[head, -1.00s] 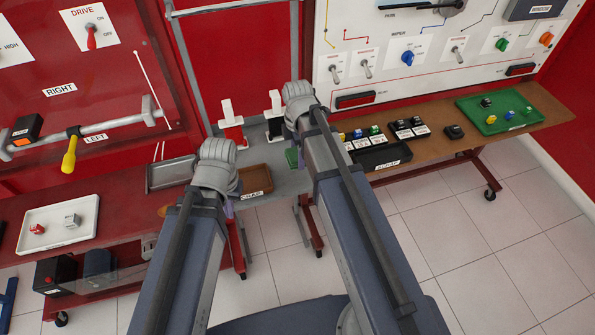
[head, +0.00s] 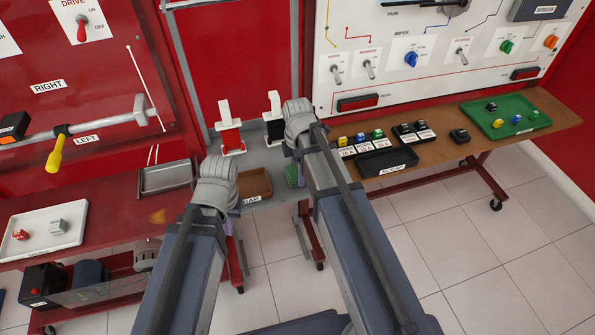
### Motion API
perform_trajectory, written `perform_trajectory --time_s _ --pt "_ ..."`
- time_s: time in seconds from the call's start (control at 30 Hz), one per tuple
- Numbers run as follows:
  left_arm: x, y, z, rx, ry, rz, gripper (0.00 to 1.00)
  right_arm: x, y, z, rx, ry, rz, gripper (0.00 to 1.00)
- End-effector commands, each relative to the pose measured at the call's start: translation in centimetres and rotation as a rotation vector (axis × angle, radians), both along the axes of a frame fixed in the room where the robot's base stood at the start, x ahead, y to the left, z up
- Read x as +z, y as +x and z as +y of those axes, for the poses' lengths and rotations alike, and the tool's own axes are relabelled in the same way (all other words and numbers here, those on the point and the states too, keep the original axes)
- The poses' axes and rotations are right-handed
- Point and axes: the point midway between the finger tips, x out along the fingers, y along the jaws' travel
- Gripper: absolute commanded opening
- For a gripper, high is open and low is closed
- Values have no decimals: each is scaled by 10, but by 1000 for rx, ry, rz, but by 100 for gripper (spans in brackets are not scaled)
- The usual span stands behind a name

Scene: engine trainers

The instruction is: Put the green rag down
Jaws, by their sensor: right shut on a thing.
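The green rag (head: 292,176) shows as a small green patch just left of my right wrist, over the grey bench's front part. My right gripper (head: 300,173) is mostly hidden behind its own wrist; it is shut on the rag. I cannot tell whether the rag touches the bench. My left gripper (head: 231,219) is almost wholly hidden below its wrist, in front of the brown scrap tray (head: 257,183), and its jaws cannot be made out.
A red-and-white stand (head: 231,137) and a black-and-white one (head: 274,128) stand behind on the grey bench. A grey tray (head: 166,178) lies left. A black scrap tray (head: 388,162) and a green tray (head: 547,124) lie on the right bench.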

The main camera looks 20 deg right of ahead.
Motion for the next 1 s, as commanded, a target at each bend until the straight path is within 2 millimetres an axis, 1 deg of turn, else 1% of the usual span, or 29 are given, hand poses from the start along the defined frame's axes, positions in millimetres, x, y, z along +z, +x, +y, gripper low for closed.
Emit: perform_trajectory --time_s 0.17,0.2,0.3,0.67,0.87,1.0 --pt "-5 0 0 0 0 0 0 -5 0 0 0 0 0 39" --pt "-3 0 0 0 0 0 0 -3 0 0 0 0 0 88" --pt "-3 0 0 0 0 0 0 -3 0 0 0 0 0 100" --pt "0 0 0 0 0 0 0 0 0 0 0 0 0 100" --pt "14 0 0 0 0 0 0 14 0 0 0 0 0 100" --pt "31 0 0 0 0 0 0 31 0 0 0 0 0 100"
